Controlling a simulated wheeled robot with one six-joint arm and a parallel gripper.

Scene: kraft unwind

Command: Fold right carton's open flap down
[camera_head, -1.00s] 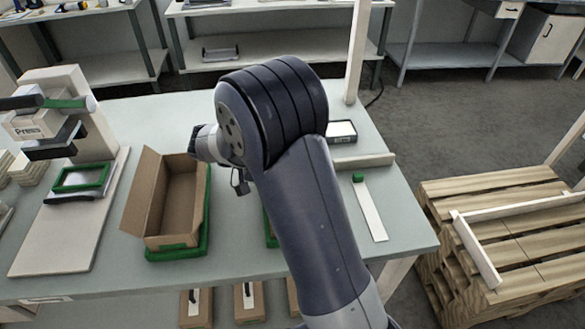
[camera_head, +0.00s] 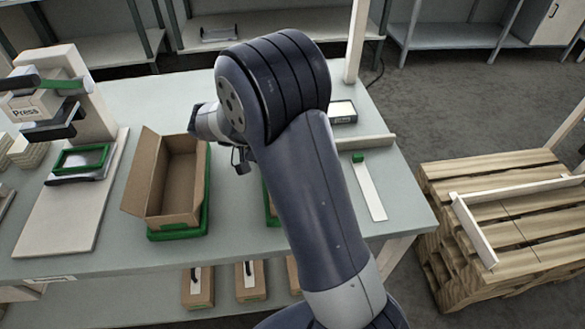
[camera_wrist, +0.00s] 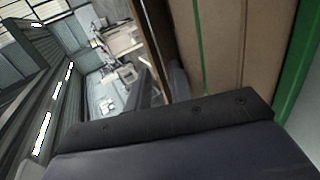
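An open brown carton (camera_head: 176,192) sits in a green tray (camera_head: 180,231) on the bench, left of my arm. Its left flap (camera_head: 142,180) stands up and leans outward. My gripper is mostly hidden behind my arm in the head view. In the wrist view, its dark body (camera_wrist: 172,122) crosses the picture close to a brown cardboard wall (camera_wrist: 222,50) with a green edge beside it.
A press (camera_head: 45,105) stands on a pale board at the left. A long white strip (camera_head: 370,192) with a green end and a beige bar (camera_head: 365,142) lie right of my arm. Wooden pallets (camera_head: 500,240) stand on the floor at the right. Several small cartons sit below the bench.

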